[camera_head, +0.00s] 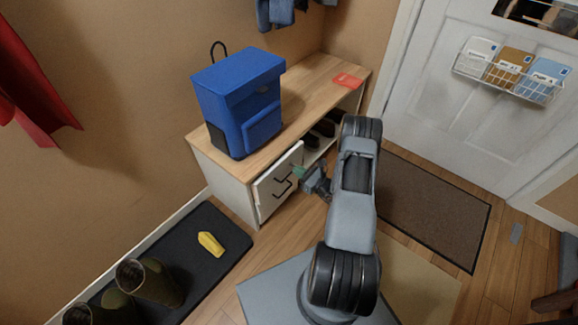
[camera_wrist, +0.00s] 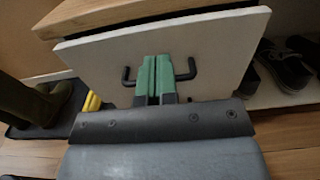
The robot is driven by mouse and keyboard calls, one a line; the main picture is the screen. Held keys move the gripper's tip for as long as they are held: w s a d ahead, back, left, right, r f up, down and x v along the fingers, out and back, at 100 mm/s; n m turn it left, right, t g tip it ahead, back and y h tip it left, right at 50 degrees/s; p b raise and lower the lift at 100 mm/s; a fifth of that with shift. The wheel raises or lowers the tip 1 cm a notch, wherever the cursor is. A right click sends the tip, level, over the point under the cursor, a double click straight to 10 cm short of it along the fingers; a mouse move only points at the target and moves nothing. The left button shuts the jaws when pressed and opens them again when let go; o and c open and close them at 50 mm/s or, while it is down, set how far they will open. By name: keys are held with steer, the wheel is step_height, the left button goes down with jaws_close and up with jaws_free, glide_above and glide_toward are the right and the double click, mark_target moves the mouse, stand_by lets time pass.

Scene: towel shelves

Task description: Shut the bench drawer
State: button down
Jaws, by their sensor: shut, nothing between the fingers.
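The bench drawer (camera_head: 267,199) has a white front with a black bar handle (camera_head: 283,184). My gripper (camera_head: 299,170) is at the right part of the front in the head view. In the wrist view the green fingers of my gripper (camera_wrist: 155,78) are shut together and empty, between the two visible ends of the handle (camera_wrist: 190,72). They hide the handle's middle. I cannot tell whether they touch the front.
The wooden bench (camera_head: 315,78) carries a blue backpack (camera_head: 240,100) and a red item (camera_head: 347,81). Dark shoes (camera_wrist: 287,68) stand in the open shelf right of the drawer. A black mat (camera_head: 205,250) with a yellow object (camera_head: 210,244) and boots (camera_head: 150,282) lies at left.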

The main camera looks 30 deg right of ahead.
mark_target(284, 162)
steer(key=shift+b+x, duration=0.55)
steer(key=shift+x, duration=2)
